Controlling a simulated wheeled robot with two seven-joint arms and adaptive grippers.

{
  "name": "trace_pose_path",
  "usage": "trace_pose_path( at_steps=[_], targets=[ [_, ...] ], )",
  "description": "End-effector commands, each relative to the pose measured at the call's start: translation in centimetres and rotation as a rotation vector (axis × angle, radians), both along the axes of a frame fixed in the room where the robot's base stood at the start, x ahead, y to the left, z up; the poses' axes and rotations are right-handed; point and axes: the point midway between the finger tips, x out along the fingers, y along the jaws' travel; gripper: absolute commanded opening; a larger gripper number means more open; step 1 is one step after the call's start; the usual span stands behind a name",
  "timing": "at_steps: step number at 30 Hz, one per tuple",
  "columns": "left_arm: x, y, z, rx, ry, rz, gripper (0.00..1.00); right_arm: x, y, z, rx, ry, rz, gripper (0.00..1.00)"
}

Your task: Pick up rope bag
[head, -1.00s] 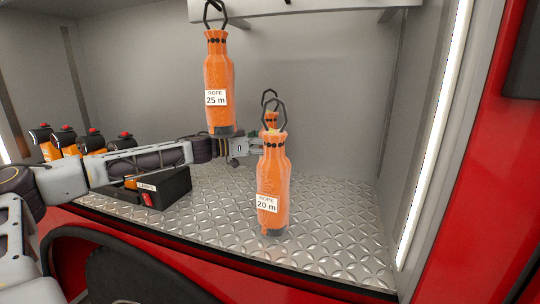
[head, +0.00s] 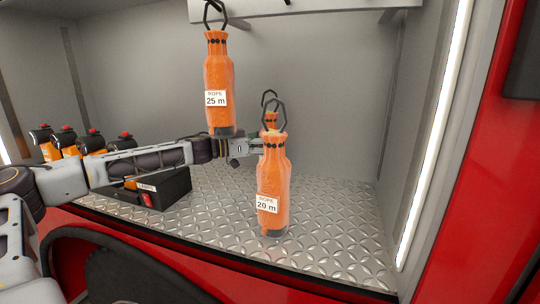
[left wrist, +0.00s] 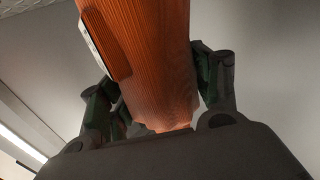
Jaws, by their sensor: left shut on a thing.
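Three orange rope bags with dark hooks show in the head view. The "ROPE 25 m" bag (head: 218,72) hangs at upper left. The "ROPE 20 m" bag (head: 271,175) is at front centre. Another rope bag (head: 271,119) is directly behind it, with only its top showing. My left gripper (head: 256,146) reaches in from the left, its fingertips hidden behind the 20 m bag. The left wrist view shows the fingers shut on either side of an orange bag (left wrist: 155,65). It appears to be the rear bag; its text is unreadable. My right gripper is out of view.
A black box (head: 165,190) with a red switch stands on the diamond-plate floor (head: 325,225). Several orange-and-black items with red caps (head: 68,140) stand at the left. A light strip (head: 435,125) lines the right wall. The floor at right is clear.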

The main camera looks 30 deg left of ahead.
Motion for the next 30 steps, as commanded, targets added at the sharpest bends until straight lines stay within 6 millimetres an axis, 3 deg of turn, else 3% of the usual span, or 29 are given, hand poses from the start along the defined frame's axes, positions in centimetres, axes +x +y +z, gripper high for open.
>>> trace_pose_path(
  at_steps=[17, 30],
  targets=[
    [0.0, 0.0, 1.6, 0.002, -0.005, -0.001, 0.1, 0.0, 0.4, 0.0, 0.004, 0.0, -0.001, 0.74],
    [0.0, 0.0, 6.3, 0.002, -0.005, 0.001, 0.1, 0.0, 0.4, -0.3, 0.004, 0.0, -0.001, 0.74]
  ],
)
